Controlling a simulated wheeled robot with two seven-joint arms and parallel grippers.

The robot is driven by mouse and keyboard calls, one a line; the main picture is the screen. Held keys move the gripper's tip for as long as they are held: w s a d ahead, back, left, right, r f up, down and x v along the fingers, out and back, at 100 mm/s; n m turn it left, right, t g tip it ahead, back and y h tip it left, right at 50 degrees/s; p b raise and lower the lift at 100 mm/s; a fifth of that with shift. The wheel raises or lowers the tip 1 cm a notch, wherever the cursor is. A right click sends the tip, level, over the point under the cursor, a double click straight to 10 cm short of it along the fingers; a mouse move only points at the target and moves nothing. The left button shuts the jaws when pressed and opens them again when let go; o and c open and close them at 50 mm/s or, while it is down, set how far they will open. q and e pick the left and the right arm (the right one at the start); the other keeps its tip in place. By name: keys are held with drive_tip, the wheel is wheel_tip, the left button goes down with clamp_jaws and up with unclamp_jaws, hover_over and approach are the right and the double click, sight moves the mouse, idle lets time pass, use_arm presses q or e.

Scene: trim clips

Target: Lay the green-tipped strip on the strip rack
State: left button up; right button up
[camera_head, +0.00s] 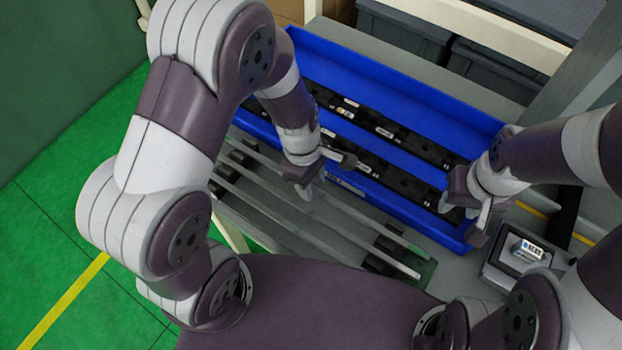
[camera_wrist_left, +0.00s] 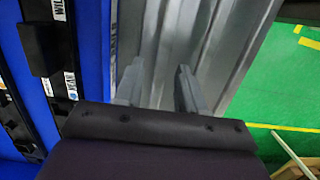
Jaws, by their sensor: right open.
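Long thin grey strips (camera_head: 262,208) lie side by side across dark blocks (camera_head: 385,250) on the grey table, in front of the blue tray. I cannot make out a green tip on any of them, nor tell which support is the strip rack. My left gripper (camera_head: 322,175) is above the table between the strips and the tray, its fingers apart. In the left wrist view its fingers (camera_wrist_left: 158,90) have a gap between them, with grey strip-like surfaces behind; nothing is clearly held. My right gripper (camera_head: 465,222) is open and empty over the tray's right end.
The blue tray (camera_head: 410,92) holds rows of black labelled clips (camera_head: 415,140). A grey box with a labelled block (camera_head: 527,250) stands at the right. Dark bins (camera_head: 400,35) are behind. Green floor (camera_head: 50,235) lies left of the table.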

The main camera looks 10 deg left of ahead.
use_arm(q)
wheel_tip(320, 180, up, 12)
drive_tip(key=a+f+p, duration=0.1)
drive_tip(key=a, duration=0.1)
drive_tip(key=s+a+m+t+y, duration=0.1)
drive_tip(key=a+m, duration=0.5)
drive_tip(key=m, duration=0.8)
drive_tip(key=shift+s+a+r+t+y, duration=0.25)
drive_tip(key=shift+s+a+t, duration=0.2)
drive_tip(key=shift+s, duration=0.7)
drive_tip(key=shift+d, duration=0.1)
